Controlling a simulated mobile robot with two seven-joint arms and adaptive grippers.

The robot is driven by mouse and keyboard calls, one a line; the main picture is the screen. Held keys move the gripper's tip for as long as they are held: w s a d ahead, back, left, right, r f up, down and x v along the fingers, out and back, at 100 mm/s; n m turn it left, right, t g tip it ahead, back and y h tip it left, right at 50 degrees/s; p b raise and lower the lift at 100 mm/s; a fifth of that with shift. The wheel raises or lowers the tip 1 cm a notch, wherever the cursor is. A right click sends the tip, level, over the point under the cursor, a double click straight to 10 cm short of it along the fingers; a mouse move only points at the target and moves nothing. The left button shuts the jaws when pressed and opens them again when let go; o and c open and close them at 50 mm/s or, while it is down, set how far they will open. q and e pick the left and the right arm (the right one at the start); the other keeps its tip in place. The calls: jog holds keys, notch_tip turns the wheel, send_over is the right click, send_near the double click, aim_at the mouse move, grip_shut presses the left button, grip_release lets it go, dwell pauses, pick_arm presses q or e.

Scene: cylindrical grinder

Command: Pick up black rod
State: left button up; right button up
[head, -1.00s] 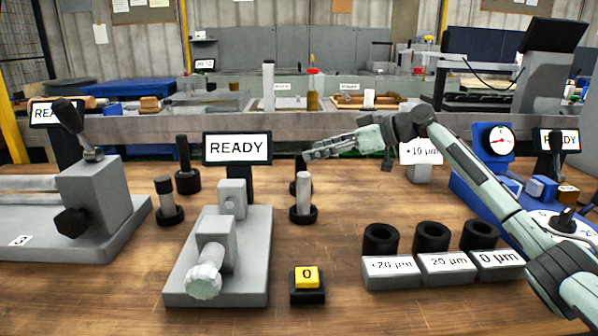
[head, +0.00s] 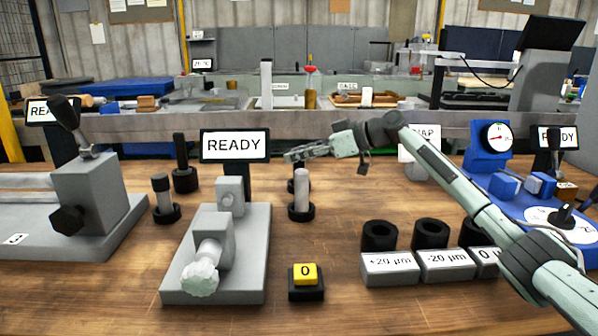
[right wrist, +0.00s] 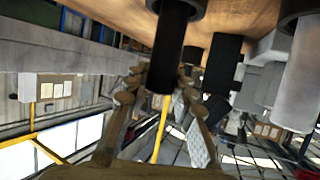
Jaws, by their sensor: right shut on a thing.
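My right gripper (head: 290,156) reaches in from the right, beside the READY screen and behind the grey rod (head: 302,186) in its black holder. In the right wrist view, where the table is at the top, a black rod (right wrist: 168,50) stands between the fingers of my right gripper (right wrist: 162,84), which is shut on it. The rod's other end is still at its round black holder (right wrist: 180,6). In the head view this rod is mostly hidden behind the grey rod and the gripper. My left gripper is not in view.
Another black rod (head: 181,152) and a black-topped grey rod (head: 161,188) stand left of the READY screen (head: 235,145). A grey fixture (head: 215,285) and a yellow button (head: 305,275) are in front. Black rings (head: 380,236) and a blue gauge (head: 488,155) stand right.

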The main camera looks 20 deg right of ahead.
grip_shut()
jog(key=shift+r, duration=0.1)
jog(key=shift+r, duration=0.1)
jog(key=shift+r, duration=0.5)
jog(key=r, duration=0.3)
jog(key=shift+s+a+r, duration=0.1)
jog(key=shift+s+a, duration=0.15)
pick_arm(q)
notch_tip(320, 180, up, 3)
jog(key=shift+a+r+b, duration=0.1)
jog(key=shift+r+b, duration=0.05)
jog(key=shift+b, duration=0.5)
pick_arm(e)
jog(key=s+a+r, duration=0.5)
jog(key=s+r, duration=0.1)
jog(key=s, duration=0.3)
jog(key=shift+s+a+r, duration=0.15)
jog(key=shift+a+r, duration=0.15)
jog(key=shift+r, duration=0.05)
